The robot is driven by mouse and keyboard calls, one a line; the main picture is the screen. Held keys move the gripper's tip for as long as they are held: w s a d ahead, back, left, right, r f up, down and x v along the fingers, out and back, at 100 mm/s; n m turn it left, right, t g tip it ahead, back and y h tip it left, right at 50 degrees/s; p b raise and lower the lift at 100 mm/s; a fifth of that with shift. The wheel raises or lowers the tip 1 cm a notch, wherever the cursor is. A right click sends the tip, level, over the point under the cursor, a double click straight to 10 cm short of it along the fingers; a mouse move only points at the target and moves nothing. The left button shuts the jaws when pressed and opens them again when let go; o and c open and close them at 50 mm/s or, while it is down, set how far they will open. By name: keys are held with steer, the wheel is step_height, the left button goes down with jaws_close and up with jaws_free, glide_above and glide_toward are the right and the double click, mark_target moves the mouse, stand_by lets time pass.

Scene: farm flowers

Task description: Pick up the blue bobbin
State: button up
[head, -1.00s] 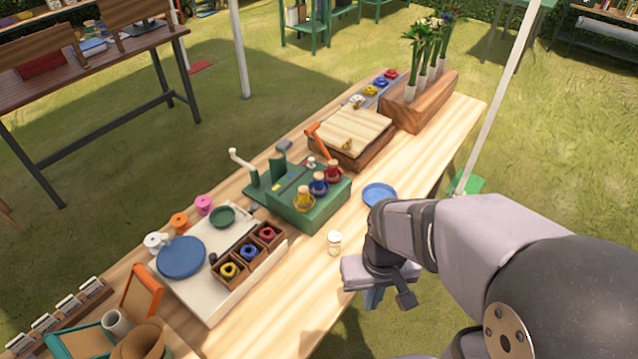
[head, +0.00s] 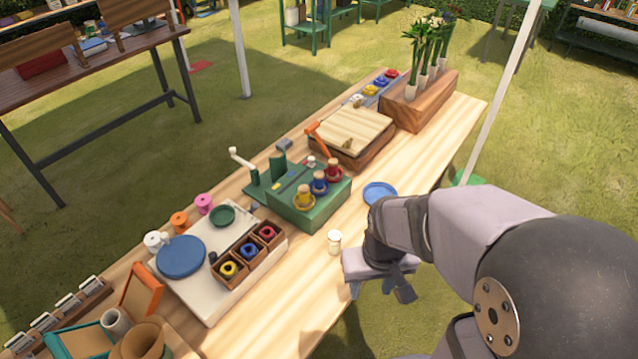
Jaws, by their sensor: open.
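A blue bobbin-like piece with a wooden top (head: 319,182) stands upright on the green box (head: 310,207), between a yellow one (head: 304,196) and a red one (head: 333,170). Another blue item (head: 249,251), ring-shaped, sits in the middle compartment of a small wooden tray (head: 234,283), between a yellow one and a red one. I cannot tell which of the two is the bobbin. My gripper (head: 378,289) is open, pointing down at the table's right edge, to the right of and nearer than both. It touches neither, and no object shows between its fingers.
A small white-lidded jar (head: 334,242) stands just left of my gripper. A blue plate (head: 380,193) lies behind it. A white board (head: 205,305) carries a blue disc (head: 181,256) and the wooden tray. The table's front strip is mostly bare.

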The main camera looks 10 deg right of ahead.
steer(key=w+d+f+n+t+b, duration=0.1)
steer(key=w+f+t+b, duration=0.15)
steer(key=w, duration=0.65)
steer(key=w+d+f+t+b, duration=0.1)
steer(key=w+f+t+b, duration=0.2)
steer(key=w, duration=0.7)
steer(key=n+t+y+b, duration=0.4)
steer(key=t+y, duration=0.3)
steer(key=t, duration=0.3)
glide_toward(321, 180)
steer(key=shift+x, duration=2)
steer(key=shift+w+a+r, duration=0.1)
steer(key=shift+w+a, duration=0.4)
steer(key=shift+w, duration=0.05)
steer(key=shift+m, duration=0.3)
steer(key=shift+d+p+x, duration=0.1)
steer(key=shift+p+x, duration=0.6)
steer(key=shift+x, duration=0.8)
steer(key=shift+d+p+x, duration=0.15)
steer(key=shift+p+x, duration=0.55)
steer(key=shift+x, duration=0.75)
steer(key=shift+w, duration=0.1)
steer(key=c, duration=1.1)
